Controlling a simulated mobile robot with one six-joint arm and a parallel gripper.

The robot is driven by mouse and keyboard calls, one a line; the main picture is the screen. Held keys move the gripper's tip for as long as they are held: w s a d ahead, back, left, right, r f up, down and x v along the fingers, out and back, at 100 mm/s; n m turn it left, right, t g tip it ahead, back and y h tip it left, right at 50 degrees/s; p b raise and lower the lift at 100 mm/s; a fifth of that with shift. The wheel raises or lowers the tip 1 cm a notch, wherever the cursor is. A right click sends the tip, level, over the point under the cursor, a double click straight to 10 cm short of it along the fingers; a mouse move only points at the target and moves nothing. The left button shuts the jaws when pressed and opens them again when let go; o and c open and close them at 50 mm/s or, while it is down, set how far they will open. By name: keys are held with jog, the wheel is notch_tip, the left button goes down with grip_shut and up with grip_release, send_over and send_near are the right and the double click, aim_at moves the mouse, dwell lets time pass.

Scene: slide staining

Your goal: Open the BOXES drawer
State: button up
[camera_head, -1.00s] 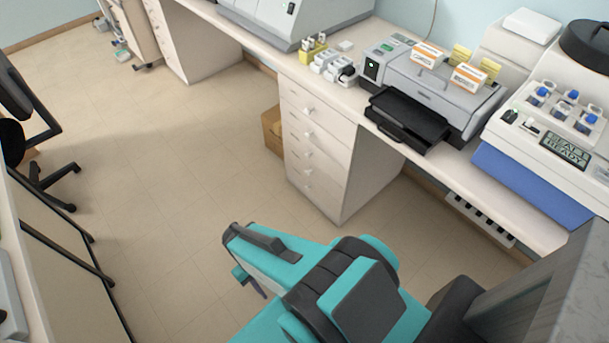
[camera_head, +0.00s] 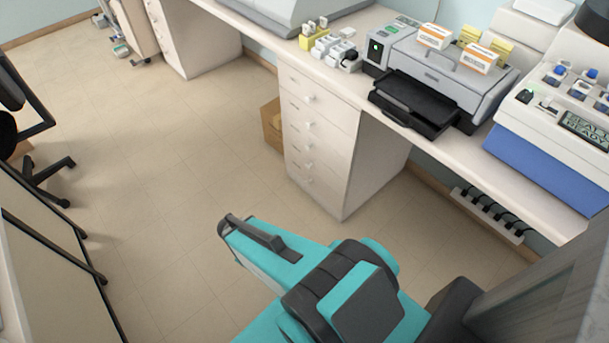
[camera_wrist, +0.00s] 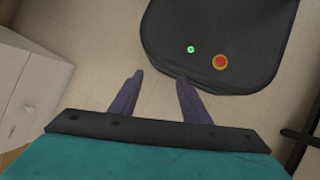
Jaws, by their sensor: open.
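A white drawer cabinet (camera_head: 318,150) stands under the bench in the head view, with a stack of several shut drawers with small knobs. No label is readable, so I cannot tell which drawer is BOXES. Part of a white cabinet (camera_wrist: 22,85) with a knob shows at the left of the wrist view. My gripper (camera_wrist: 158,76) is open and empty in the wrist view, its two fingers pointing over the floor, apart from the cabinet. In the head view my teal arm is in front of the cabinet, and the fingers are hidden.
A printer-like machine with a black tray (camera_head: 415,103) stands on the bench right of the drawers. A cardboard box (camera_head: 272,125) sits on the floor left of the cabinet. A power strip (camera_head: 487,215) is low on the wall. An office chair (camera_head: 35,150) is at left; the middle floor is clear.

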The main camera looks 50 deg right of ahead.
jog(key=w+d+f+n+h+b, duration=0.3)
jog(key=w+d+f+h+b, duration=0.1)
jog(key=w+d+f+b, duration=0.5)
jog(key=w+d+f+n+t+h+b, duration=0.1)
jog(key=w+d+n+h+b, duration=0.3)
jog(key=w+d+b, duration=0.7)
jog(key=w+d+f+n+t+h+b, duration=0.1)
jog(key=w+d+f+n+h+b, duration=0.3)
jog(key=b, duration=1.4)
jog(key=w+d+n+h, duration=0.1)
jog(key=w+d+h, duration=0.2)
jog(key=w+d, duration=0.4)
jog(key=shift+w+d+f+t, duration=0.2)
jog(key=shift+w+d+t, duration=0.15)
jog(key=shift+d, duration=0.95)
jog(key=shift+s, duration=0.1)
jog(key=s+d+b, duration=0.1)
jog(key=d+b, duration=0.3)
jog(key=d, duration=0.9)
jog(key=shift+s+d, duration=0.3)
jog(key=shift+d, duration=0.05)
